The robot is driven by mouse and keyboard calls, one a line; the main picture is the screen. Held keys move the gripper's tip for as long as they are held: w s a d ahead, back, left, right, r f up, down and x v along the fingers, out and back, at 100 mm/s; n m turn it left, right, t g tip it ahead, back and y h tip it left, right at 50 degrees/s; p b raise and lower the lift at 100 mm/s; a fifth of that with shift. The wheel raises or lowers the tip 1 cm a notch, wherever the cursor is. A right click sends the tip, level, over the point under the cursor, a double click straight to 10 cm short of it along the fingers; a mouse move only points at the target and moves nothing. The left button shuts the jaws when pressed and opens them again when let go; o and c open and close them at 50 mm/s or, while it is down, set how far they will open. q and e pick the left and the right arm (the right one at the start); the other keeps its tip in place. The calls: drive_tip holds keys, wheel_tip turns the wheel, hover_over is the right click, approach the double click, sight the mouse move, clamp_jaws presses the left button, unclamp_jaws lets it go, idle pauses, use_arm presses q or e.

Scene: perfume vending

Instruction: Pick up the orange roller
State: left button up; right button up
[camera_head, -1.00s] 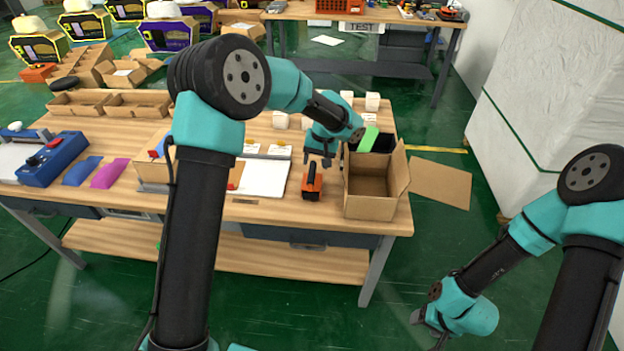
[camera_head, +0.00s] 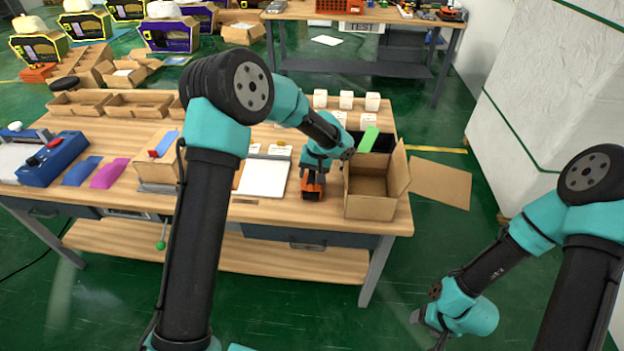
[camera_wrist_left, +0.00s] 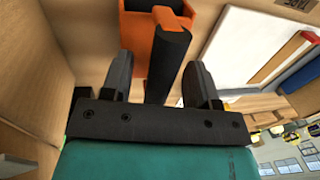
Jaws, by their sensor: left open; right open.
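The orange roller (camera_head: 313,193) stands on the table just left of the open cardboard box, its body orange and its handle black. My left gripper (camera_head: 314,175) is right above it, pointing down and partly covering it. In the left wrist view the orange roller (camera_wrist_left: 138,35) shows its black handle running between the two open fingers of my left gripper (camera_wrist_left: 160,75). The fingers stand apart, one on each side of the handle, with nothing clamped. My right gripper (camera_head: 428,322) hangs low at the right, over the floor and away from the table, open and empty.
The open cardboard box (camera_head: 372,206) stands close to the right of the roller, flaps up. A white sheet (camera_head: 264,178) lies to the left. Several small white boxes (camera_head: 346,101) stand behind. A cardboard tape-like holder (camera_head: 157,172) sits further left.

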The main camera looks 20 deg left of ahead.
use_arm(q)
drive_tip(key=shift+c, duration=0.4)
drive_tip(key=c, duration=0.9)
drive_tip(key=shift+r, duration=0.15)
wheel_tip(320, 180, up, 2)
drive_tip(key=shift+r, duration=0.1)
drive_tip(key=shift+s+d+r, duration=0.1)
drive_tip(key=shift+s+r, duration=0.25)
drive_tip(key=shift+r, duration=0.2)
drive_tip(key=s+d, duration=0.1)
drive_tip(key=s, duration=0.4)
drive_tip(key=s+d+r, duration=0.1)
drive_tip(key=s+d, duration=0.1)
drive_tip(key=s, duration=0.2)
drive_tip(key=s+d, duration=0.1)
drive_tip(key=s, duration=0.4)
drive_tip(key=shift+s+d+r, duration=0.15)
drive_tip(key=shift+s+r, duration=0.05)
drive_tip(key=shift+s, duration=0.15)
